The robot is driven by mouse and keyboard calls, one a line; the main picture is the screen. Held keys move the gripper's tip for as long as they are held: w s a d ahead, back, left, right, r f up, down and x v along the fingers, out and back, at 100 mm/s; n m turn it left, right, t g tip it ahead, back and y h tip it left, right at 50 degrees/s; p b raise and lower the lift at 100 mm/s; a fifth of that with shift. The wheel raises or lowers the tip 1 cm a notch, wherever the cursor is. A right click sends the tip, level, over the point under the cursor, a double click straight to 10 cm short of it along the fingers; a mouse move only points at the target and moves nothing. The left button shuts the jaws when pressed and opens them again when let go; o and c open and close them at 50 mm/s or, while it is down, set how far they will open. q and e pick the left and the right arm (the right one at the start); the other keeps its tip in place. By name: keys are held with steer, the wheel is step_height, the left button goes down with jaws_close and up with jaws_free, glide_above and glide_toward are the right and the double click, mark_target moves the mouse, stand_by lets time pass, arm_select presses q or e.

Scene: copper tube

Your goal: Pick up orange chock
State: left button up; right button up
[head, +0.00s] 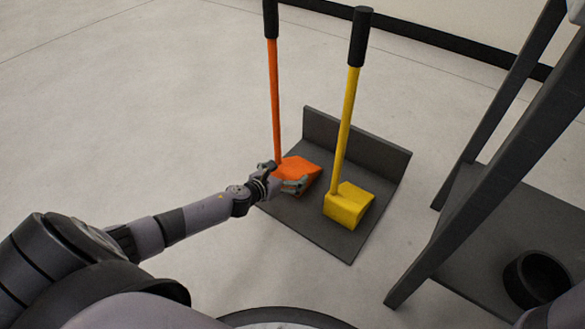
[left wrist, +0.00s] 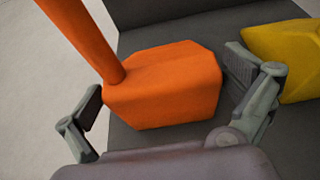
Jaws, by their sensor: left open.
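The orange chock (head: 298,172) is a wedge block with a long orange handle and a black grip, standing on a dark tray (head: 337,241) on the floor. My left gripper (head: 281,177) is at the near side of the block in the head view. In the left wrist view the orange chock (left wrist: 165,85) lies between the two open fingers of my left gripper (left wrist: 165,90), one on each side. The right finger looks close to the block; I cannot tell if it touches. My right gripper is not in view.
A yellow chock (head: 348,205) with its own upright handle stands on the same tray, right of the orange one. The tray has a raised back wall (head: 360,143). A dark rack (head: 500,220) with a round black cup stands at the right. The floor at left is clear.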

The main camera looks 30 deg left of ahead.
mark_target(294, 166)
arm_select(q)
steer(key=shift+b+x, duration=0.55)
steer(key=shift+x, duration=0.95)
steer(key=c, duration=1.6)
steer(key=shift+w+r, duration=0.15)
steer(key=shift+r, duration=0.2)
steer(key=shift+c, duration=0.4)
steer(key=shift+r, duration=0.1)
